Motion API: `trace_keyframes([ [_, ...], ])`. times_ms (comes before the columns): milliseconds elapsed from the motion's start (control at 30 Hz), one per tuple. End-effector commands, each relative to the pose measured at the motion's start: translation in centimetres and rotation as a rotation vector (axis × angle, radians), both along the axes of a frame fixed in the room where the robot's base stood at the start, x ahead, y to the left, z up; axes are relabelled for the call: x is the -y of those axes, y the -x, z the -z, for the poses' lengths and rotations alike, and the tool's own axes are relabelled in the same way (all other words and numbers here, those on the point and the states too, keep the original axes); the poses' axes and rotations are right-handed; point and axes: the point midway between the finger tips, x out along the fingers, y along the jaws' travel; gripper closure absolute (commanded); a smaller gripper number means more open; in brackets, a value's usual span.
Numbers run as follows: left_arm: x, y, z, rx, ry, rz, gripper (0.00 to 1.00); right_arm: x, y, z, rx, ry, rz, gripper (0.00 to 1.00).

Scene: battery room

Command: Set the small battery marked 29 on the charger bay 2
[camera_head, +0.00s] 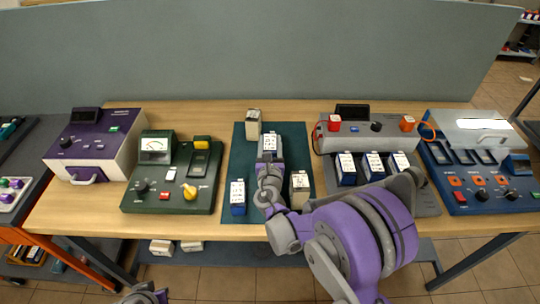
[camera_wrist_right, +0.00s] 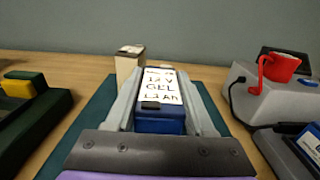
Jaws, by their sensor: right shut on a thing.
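My right gripper (camera_head: 268,150) is shut on a blue battery (camera_wrist_right: 160,110) with a white label reading 12 V GEL 1.3 Ah. The battery is between the two fingers, over the green mat (camera_head: 240,157); I cannot tell whether it touches the mat. Another blue battery (camera_head: 237,196) stands front left on the mat, a cream one (camera_head: 299,189) front right, and a cream one (camera_head: 253,120) at the back. No number 29 is readable. A blue charger (camera_head: 490,201) at the right has several dark bays; its bay numbers are unreadable.
A grey unit (camera_head: 383,138) with red and orange clamps stands right of the mat, with three blue batteries (camera_head: 373,166) before it. A green tester (camera_head: 156,190) and a purple-white device (camera_head: 99,143) stand left. A grey partition (camera_head: 260,50) closes the back.

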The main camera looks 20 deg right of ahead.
Motion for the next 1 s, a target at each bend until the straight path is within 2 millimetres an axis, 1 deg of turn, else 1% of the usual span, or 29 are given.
trace_keyframes([
  [33, 0.0, 0.0, 0.1, -0.001, 0.0, 0.0, 1.0, 0.0, 0.0, 0.7, 0.0, 0.001, 0.001, 1.0],
  [167, 0.0, 0.1, 0.2, -0.001, 0.0, 0.0, 1.0, 0.0, 0.0, 1.7, 0.001, 0.001, 0.001, 1.0],
  [300, 0.0, 0.1, 0.5, -0.002, 0.0, 0.0, 1.0, 0.0, 0.0, 3.7, 0.001, 0.001, 0.001, 1.0],
  [433, 0.0, 0.2, 0.6, -0.003, 0.0, 0.0, 1.0, 0.0, 0.0, 5.2, 0.001, 0.001, 0.001, 1.0],
  [533, 0.0, 0.2, 0.6, -0.003, 0.0, 0.0, 1.0, 0.0, 0.0, 5.5, 0.001, 0.001, 0.001, 1.0],
  [733, 0.0, 0.2, 0.6, -0.003, 0.0, 0.0, 1.0, 0.0, 0.0, 5.4, 0.001, 0.001, 0.001, 1.0],
  [867, 0.0, 0.3, 1.0, -0.005, 0.0, 0.0, 1.0, 0.0, 0.0, 5.8, 0.001, 0.001, 0.001, 1.0],
  [900, 0.0, 0.3, 1.0, -0.005, 0.0, 0.0, 1.0, 0.0, 0.0, 5.9, 0.0, 0.0, 0.0, 0.45],
  [967, 0.0, 0.3, 1.0, -0.005, 0.0, 0.0, 1.0, 0.0, 0.0, 5.8, 0.0, 0.0, 0.0, 0.34],
  [1000, 0.0, 0.3, 0.9, -0.005, 0.0, 0.0, 1.0, 0.0, 0.0, 5.8, 0.001, 0.0, 0.0, 0.27],
])
